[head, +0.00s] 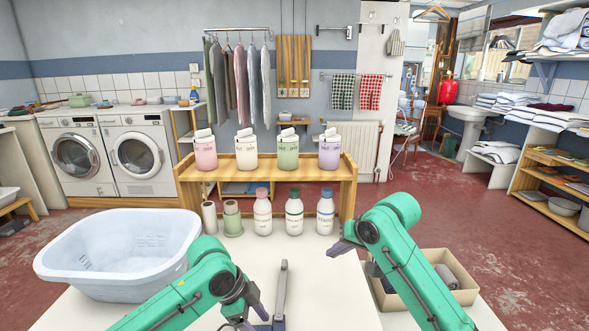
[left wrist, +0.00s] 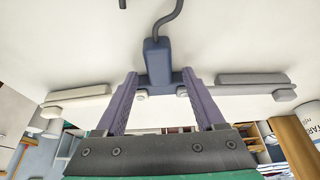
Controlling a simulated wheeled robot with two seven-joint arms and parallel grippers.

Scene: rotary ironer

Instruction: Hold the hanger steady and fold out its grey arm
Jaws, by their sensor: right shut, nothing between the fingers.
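The hanger's dark blue hub (left wrist: 157,62) and its dark hook (left wrist: 172,20) show in the left wrist view. The cream arm (left wrist: 80,91) reaches out to the left of the hub and the grey arm (left wrist: 250,78) to the right. In the head view the grey arm (head: 281,290) points away from me over the white table. My right gripper (head: 340,248) is shut and empty, up and right of the grey arm.
A pale laundry tub (head: 60,262) stands left. A tan box (head: 457,297) with a grey roll is at the right, behind my right arm.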

